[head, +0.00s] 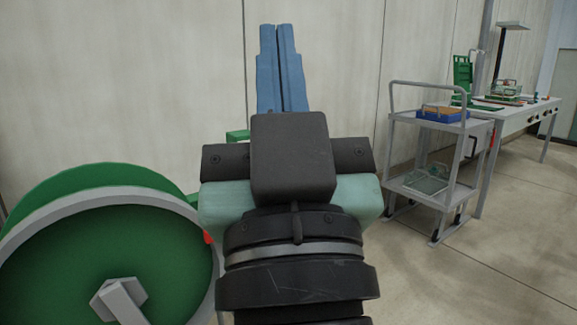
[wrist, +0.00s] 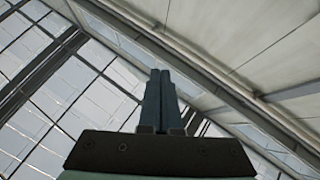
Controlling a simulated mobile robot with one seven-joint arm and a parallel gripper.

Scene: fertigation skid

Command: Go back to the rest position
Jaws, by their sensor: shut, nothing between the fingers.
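My gripper (head: 278,32) stands in the middle of the head view with its blue fingers pointing up, in front of the pale wall panels. The two fingers lie side by side, shut, with nothing between them. In the wrist view my gripper (wrist: 160,74) also shows shut and empty, against the glazed roof and ceiling beams. My arm hides part of what lies behind it in the head view.
A large green wheel or reel (head: 60,255) with a grey rim is close at the lower left. A grey cart (head: 405,115) with a blue tray (head: 440,114) stands at the right. A workbench (head: 525,113) is behind it. The floor (head: 470,285) at lower right is clear.

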